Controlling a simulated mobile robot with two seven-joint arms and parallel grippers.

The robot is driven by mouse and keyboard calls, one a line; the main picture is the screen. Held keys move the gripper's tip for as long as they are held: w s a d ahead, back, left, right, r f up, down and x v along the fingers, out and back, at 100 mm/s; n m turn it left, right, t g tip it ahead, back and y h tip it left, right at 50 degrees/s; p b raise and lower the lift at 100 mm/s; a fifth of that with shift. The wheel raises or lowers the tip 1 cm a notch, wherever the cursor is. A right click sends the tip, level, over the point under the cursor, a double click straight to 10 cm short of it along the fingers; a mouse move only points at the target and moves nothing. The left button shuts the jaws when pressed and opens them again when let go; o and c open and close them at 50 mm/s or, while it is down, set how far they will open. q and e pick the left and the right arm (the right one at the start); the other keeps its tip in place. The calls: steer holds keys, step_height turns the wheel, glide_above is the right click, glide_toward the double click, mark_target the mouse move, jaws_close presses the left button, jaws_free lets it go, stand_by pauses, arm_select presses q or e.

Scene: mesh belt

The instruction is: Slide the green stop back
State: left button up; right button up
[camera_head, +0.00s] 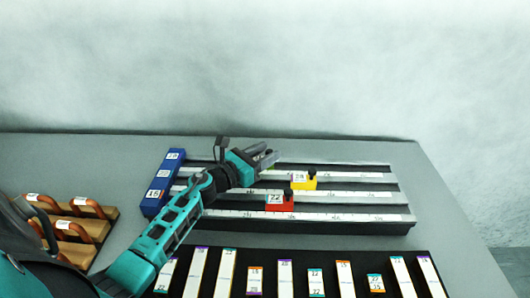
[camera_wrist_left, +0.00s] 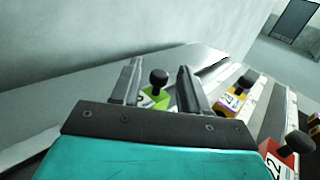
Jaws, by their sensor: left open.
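The green stop (camera_wrist_left: 153,98), with a black knob on top, shows in the left wrist view between the two fingers of my left gripper (camera_wrist_left: 160,72). The fingers are spread, with visible gaps beside the knob. In the head view, my left gripper (camera_head: 268,156) is over the back rail and hides most of the green stop. The yellow stop (camera_head: 304,183) and the red stop (camera_head: 280,204) sit on rails nearer the front, each with a black knob. They also show in the wrist view, yellow (camera_wrist_left: 232,100) and red (camera_wrist_left: 278,155). My right gripper is not in view.
A blue block (camera_head: 163,182) with number labels stands at the rails' left end. A black panel (camera_head: 330,283) with several labelled strips lies in front. Wooden blocks with orange handles (camera_head: 76,228) stand at left. The grey table (camera_head: 395,152) is clear behind the rails.

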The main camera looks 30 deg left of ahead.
arm_select(q)
steer(key=shift+w, duration=0.15)
steer(key=shift+c, duration=0.3)
jaws_close()
stand_by(0.3)
